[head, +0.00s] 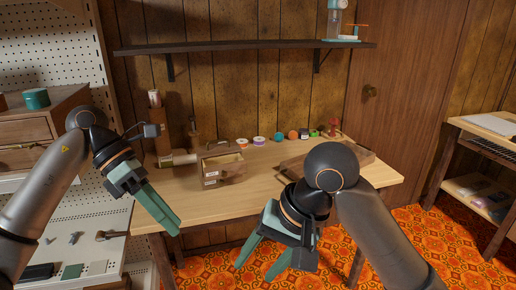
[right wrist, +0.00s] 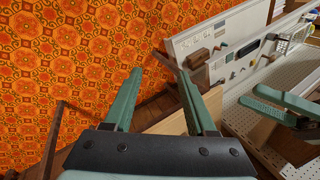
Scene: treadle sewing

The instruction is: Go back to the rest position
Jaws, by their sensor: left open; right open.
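My left gripper (head: 176,232) hangs in front of the left end of the wooden table (head: 190,205), its green fingers pointing down and right. It also shows at the right edge of the right wrist view (right wrist: 240,98), with its two fingers apart and nothing seen between them. My right gripper (head: 257,270) is open and empty, in front of the table's front edge, over the patterned floor. In the right wrist view its two fingers (right wrist: 160,85) stand well apart with nothing between them. My right arm hides part of the table's right side.
A small wooden box (head: 222,168) with an open drawer stands on the table. Several coloured spools (head: 259,141) line its back. A shelf (head: 240,46) hangs above. A pegboard unit (head: 50,60) is at left, a side table (head: 490,124) at right. Orange floor (head: 450,235) is clear.

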